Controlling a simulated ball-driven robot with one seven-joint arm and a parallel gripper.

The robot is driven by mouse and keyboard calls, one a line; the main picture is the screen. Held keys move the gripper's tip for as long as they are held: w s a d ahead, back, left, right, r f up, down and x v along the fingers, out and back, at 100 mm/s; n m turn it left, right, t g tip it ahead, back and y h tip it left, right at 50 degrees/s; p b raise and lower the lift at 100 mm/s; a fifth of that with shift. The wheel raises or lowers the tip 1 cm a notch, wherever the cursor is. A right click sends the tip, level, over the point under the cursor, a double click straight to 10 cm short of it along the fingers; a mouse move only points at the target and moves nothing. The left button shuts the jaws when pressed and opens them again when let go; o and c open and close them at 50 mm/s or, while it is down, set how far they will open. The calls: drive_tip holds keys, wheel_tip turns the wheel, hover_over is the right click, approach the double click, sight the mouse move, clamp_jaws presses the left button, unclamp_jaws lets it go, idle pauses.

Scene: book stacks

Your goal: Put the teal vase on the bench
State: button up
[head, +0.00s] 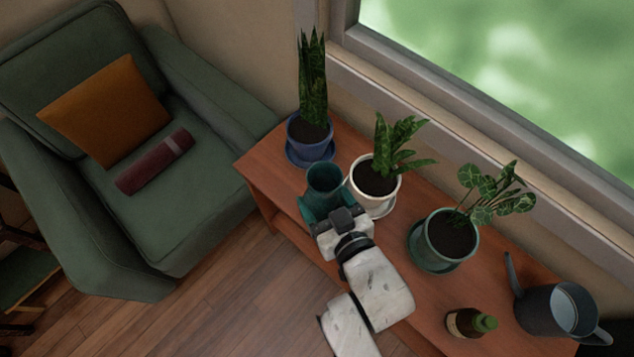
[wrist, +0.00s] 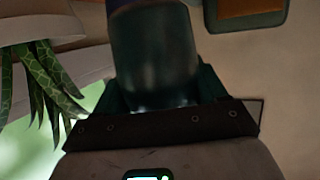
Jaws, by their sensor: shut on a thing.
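The teal vase (head: 325,181) is a dark teal, open-topped vessel at the front edge of the wooden bench (head: 262,170), beside the white pot. My gripper (head: 322,212) is shut on the vase from the near side. In the wrist view the vase (wrist: 155,60) fills the middle, between the fingers of my gripper (wrist: 155,100). The vase's base is hidden by my gripper in the head view, so I cannot tell whether it touches the bench top.
On the bench stand a blue pot (head: 309,138), a white pot (head: 376,183), a green pot (head: 447,240), a brown bottle (head: 470,323) and a grey watering can (head: 556,306). A green armchair (head: 190,215) with an orange cushion (head: 105,110) stands left. A window is behind.

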sight(321, 189)
drive_tip(key=x, duration=0.4)
drive_tip(key=shift+w+d+f, duration=0.15)
drive_tip(key=shift+w+d, duration=0.15)
drive_tip(key=shift+d, duration=0.05)
drive_tip(key=shift+w+a+f+b, duration=0.3)
drive_tip(key=shift+w+f, duration=0.4)
drive_tip(key=shift+f, duration=0.8)
drive_tip(key=shift+w+a+f+b, duration=0.15)
drive_tip(key=shift+w+f+b, duration=0.45)
drive_tip(key=shift+f, duration=0.85)
drive_tip(key=shift+w+a+f+b, duration=0.2)
drive_tip(key=shift+w+f, duration=0.65)
drive_tip(key=shift+f, duration=0.65)
drive_tip(key=shift+f, duration=0.2)
drive_tip(key=o, duration=1.5)
drive_tip(key=shift+c, duration=0.2)
